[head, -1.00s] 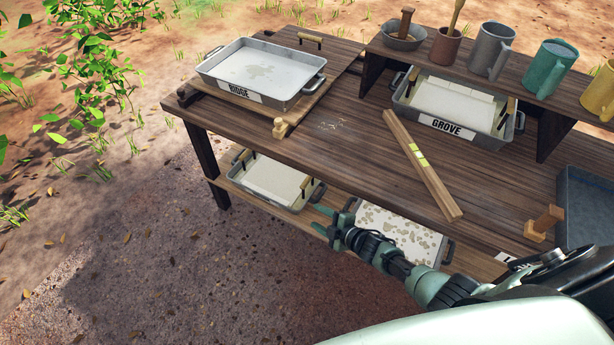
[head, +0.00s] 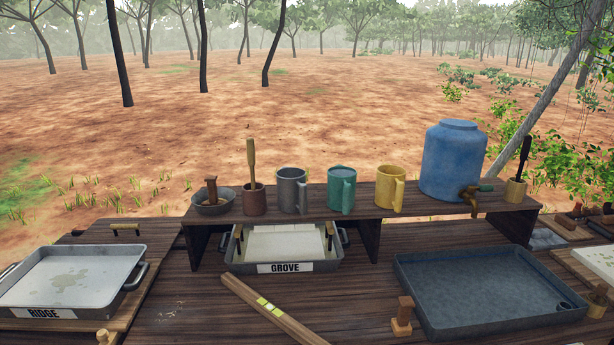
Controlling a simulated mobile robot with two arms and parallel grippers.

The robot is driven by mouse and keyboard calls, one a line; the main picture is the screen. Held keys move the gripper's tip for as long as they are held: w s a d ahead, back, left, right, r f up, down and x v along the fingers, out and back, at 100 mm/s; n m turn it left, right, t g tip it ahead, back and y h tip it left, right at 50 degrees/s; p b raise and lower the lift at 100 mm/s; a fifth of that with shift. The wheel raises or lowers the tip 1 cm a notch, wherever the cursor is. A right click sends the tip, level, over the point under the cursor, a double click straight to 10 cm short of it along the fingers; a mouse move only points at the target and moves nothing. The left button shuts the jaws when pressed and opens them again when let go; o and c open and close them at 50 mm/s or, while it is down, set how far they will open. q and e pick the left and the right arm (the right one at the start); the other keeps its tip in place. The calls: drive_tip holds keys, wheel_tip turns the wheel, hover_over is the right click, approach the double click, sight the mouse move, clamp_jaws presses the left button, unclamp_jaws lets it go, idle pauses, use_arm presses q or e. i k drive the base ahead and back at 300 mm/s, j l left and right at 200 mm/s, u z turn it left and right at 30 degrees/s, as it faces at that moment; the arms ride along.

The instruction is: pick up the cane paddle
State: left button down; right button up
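A light wooden paddle-shaped tool (head: 252,160) stands upright in a small brown cup (head: 254,202) on the raised shelf, and looks like the cane paddle. Its lower end is hidden inside the cup. The cup stands between a grey bowl (head: 213,206) and a grey mug (head: 290,191). Neither of my grippers shows in the head view now.
A teal mug (head: 341,190), a yellow mug (head: 389,189) and a blue tapped barrel (head: 452,162) share the shelf (head: 330,209). Below are the GROVE tray (head: 285,267), a marked wooden bar (head: 275,315) and an empty dark tray (head: 485,290). The RIDGE tray (head: 55,312) is at left.

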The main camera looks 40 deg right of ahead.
sight(251, 147)
drive_tip(key=i+l+z, duration=0.1)
drive_tip(key=z, duration=0.25)
drive_tip(key=i+z, duration=0.65)
drive_tip(key=i+j+z, duration=0.1)
drive_tip(key=i, duration=0.3)
drive_tip(key=i+j+z, duration=0.1)
drive_tip(key=i+j, duration=0.2)
drive_tip(key=i, duration=0.15)
